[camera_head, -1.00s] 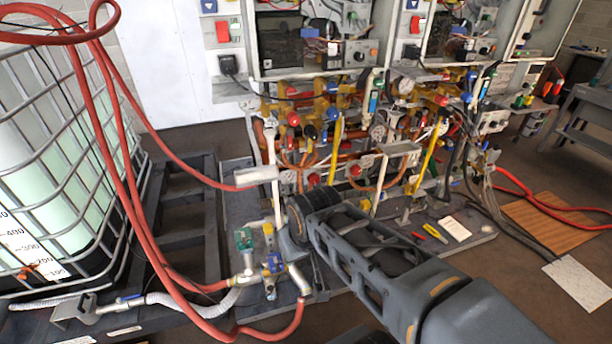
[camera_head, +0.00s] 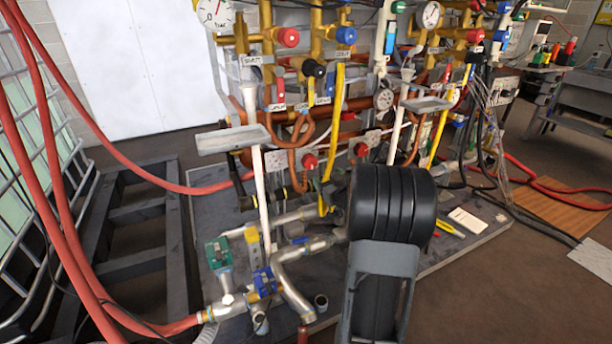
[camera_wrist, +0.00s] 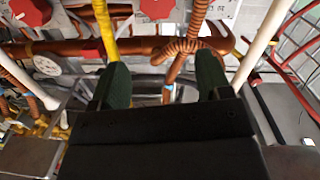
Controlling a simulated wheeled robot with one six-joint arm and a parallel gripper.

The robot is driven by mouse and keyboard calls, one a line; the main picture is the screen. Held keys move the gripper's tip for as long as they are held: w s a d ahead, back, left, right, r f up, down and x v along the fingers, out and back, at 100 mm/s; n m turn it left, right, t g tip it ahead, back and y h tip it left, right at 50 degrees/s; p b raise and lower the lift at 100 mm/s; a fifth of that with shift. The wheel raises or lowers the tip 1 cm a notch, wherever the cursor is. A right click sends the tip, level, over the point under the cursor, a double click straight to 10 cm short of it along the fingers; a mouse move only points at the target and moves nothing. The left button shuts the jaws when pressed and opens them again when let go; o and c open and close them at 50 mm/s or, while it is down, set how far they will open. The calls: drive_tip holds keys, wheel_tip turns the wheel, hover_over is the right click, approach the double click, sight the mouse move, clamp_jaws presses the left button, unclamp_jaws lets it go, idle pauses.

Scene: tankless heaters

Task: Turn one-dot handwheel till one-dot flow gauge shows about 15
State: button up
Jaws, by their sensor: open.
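Two red handwheels show low on the pipework in the head view, one at left (camera_head: 309,162) and one at right (camera_head: 361,150). White plates stand beside them, but I cannot read any dots, so I cannot tell which is the one-dot handwheel. In the wrist view a red handwheel (camera_wrist: 157,8) is at the top edge, beyond my gripper (camera_wrist: 162,68). Another red handwheel (camera_wrist: 30,12) is at the top left. My gripper is open, its dark green fingers apart, with no handwheel between them. A white dial (camera_wrist: 47,66) is at left, unreadable. My wrist hides the gripper in the head view.
Copper pipes (camera_wrist: 180,46) and a yellow pipe (camera_wrist: 106,30) run close beyond the fingers. A grey tray on a white post (camera_head: 232,139) stands at left. Valves and metal pipe fittings (camera_head: 265,280) lie low at left. Red hoses (camera_head: 50,190) hang at far left.

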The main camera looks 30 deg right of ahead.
sight(311, 162)
drive_tip(key=shift+t, duration=0.3)
drive_tip(key=w+d+b, duration=0.1)
drive_tip(key=w, duration=0.3)
drive_tip(key=w+f+b, duration=0.1)
drive_tip(key=w, duration=0.4)
drive_tip(key=w+d+b, duration=0.1)
drive_tip(key=w, duration=0.4)
drive_tip(key=shift+d+f+b, duration=0.35)
drive_tip(key=shift+f, duration=0.05)
drive_tip(key=shift+c, duration=0.2)
drive_tip(key=c, duration=0.6)
